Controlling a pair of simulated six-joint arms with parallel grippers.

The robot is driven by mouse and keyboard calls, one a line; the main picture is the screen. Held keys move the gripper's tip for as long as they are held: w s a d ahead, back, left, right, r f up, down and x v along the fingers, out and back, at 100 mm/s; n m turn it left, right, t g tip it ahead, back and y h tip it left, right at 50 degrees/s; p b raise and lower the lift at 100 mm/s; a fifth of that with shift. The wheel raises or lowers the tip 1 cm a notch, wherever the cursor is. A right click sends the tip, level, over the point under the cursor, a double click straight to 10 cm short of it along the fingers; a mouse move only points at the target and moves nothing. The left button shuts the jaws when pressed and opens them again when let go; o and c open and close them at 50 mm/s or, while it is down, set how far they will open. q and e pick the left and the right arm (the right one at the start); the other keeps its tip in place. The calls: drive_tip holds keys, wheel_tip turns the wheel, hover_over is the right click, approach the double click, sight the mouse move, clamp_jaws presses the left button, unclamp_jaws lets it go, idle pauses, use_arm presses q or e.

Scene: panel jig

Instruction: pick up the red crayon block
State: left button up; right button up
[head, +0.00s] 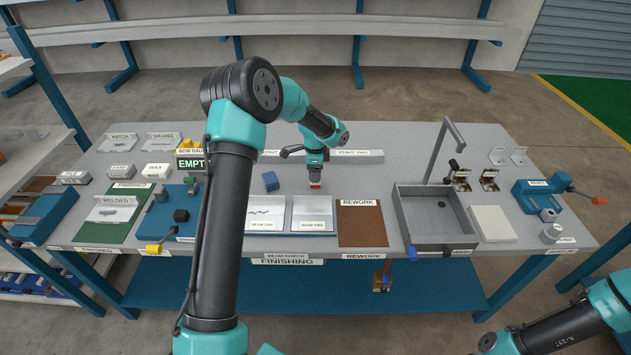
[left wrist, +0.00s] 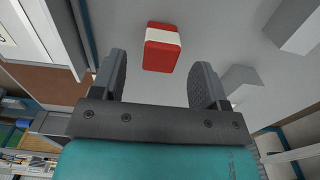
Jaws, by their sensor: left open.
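The red crayon block (head: 315,184), red with a white band, lies on the grey table behind the white panels. It shows clearly in the left wrist view (left wrist: 162,48), at top centre. My left gripper (head: 315,178) points down over it in the head view, hiding part of it. In the left wrist view, the open jaws of my left gripper (left wrist: 161,74) have bare table between them; the block is just past the fingertips, roughly centred between them and not held. My right gripper is out of view; only part of that arm shows at the lower right.
A blue block (head: 270,181) lies to the left of the red one. A long grey rail (head: 357,156) runs behind. The brown rework mat (head: 361,223) and grey sink box (head: 436,218) are to the right. Bare table lies between the block and the sink.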

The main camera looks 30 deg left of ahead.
use_arm(q)
drive_tip(key=shift+f, duration=0.15)
drive_tip(key=shift+w+f, duration=0.1)
drive_tip(key=shift+f, duration=2.35)
drive_tip(key=c, duration=1)
